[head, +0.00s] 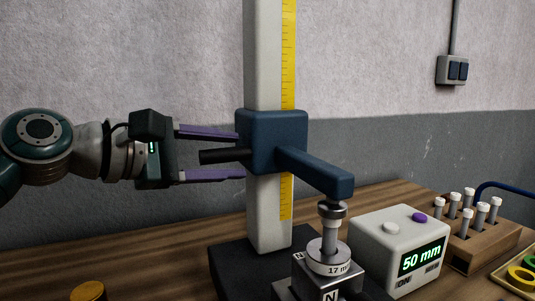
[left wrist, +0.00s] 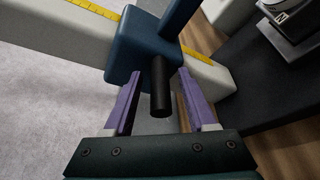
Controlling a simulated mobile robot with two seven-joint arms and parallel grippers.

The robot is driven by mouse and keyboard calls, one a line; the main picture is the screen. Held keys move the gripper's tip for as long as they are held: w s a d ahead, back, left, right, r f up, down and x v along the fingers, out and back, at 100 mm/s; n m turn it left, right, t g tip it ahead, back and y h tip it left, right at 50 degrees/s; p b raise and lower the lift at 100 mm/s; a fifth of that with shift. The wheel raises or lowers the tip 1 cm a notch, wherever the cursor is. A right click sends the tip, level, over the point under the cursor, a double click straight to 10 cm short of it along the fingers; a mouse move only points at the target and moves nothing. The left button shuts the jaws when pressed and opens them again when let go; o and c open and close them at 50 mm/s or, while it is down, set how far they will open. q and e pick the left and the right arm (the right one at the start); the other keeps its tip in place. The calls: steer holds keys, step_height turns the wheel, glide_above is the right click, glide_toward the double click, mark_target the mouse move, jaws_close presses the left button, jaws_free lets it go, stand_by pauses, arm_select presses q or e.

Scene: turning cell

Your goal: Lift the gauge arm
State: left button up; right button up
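The gauge arm (head: 318,172) is a dark blue bar reaching right from a blue slider block (head: 271,140) on a pale upright column (head: 265,55) with a yellow scale. Its tip probe (head: 332,210) is over a metal cylinder (head: 329,253) marked "17 m…". A black handle (head: 222,156) sticks out left from the block. My left gripper (head: 240,156) is open, its purple fingers above and below the handle. In the left wrist view the handle (left wrist: 160,88) lies between the spread fingers (left wrist: 158,100), with gaps on both sides. My right gripper is not in view.
A white display box (head: 388,245) reads "50 mm" and has a white and a purple button. Right of it stands a wooden rack (head: 484,240) of white-capped pins. A yellow round object (head: 88,291) is at the lower left edge. A wall switch (head: 453,70) is behind.

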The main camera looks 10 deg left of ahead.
arm_select(q)
jaws_close()
stand_by(1.3)
